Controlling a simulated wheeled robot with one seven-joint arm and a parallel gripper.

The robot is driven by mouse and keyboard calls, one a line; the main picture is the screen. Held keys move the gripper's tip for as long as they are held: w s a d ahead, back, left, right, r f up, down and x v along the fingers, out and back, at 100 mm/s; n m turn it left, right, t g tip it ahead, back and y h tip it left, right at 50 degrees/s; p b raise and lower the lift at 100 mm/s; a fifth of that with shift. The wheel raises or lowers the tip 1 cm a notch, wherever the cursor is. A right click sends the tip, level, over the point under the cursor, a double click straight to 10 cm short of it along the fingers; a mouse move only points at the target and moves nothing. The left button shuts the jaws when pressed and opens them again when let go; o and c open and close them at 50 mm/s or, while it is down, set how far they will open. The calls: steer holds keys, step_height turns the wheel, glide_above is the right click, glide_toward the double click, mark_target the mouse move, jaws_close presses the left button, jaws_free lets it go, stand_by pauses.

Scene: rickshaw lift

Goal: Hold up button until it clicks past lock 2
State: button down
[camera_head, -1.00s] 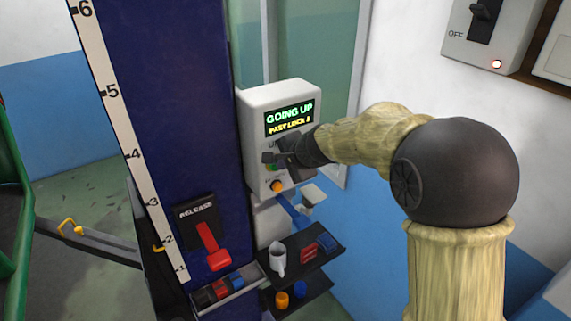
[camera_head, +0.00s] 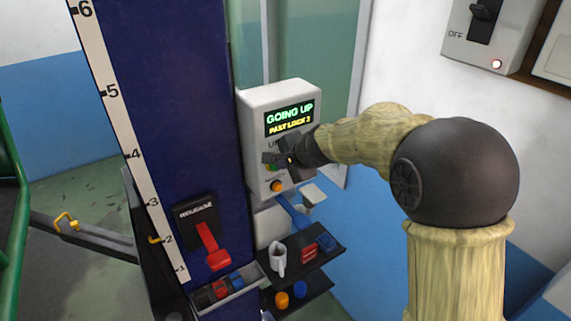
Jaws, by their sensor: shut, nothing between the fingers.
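A white control box (camera_head: 258,120) is fixed beside the dark blue column. Its display (camera_head: 289,118) reads "GOING UP" in green, with a smaller yellow line that looks like "PAST LOCK 2", its number hard to read. My gripper (camera_head: 274,158) is shut and empty, with its tip against or just in front of the green up button (camera_head: 271,168). The fingers hide most of the button, so I cannot see how far it is pressed. An orange button (camera_head: 277,186) sits below it and is clear of my gripper.
The column (camera_head: 175,110) carries a white scale (camera_head: 121,125) numbered 1 to 6. A red release lever (camera_head: 212,246) hangs at its front. A green frame (camera_head: 20,200) and grey bar (camera_head: 95,238) stand at left.

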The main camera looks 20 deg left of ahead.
steer(key=shift+a+r, duration=0.15)
steer(key=shift+r, duration=0.05)
steer(key=s+d+f+b+v, duration=0.1)
steer(key=b+v, duration=0.3)
steer(key=v, duration=0.9)
steer(key=shift+d+f, duration=0.35)
steer(key=shift+f, duration=0.3)
steer(key=shift+w, duration=0.1)
steer(key=shift+s+a, duration=0.1)
steer(key=shift+s, duration=0.1)
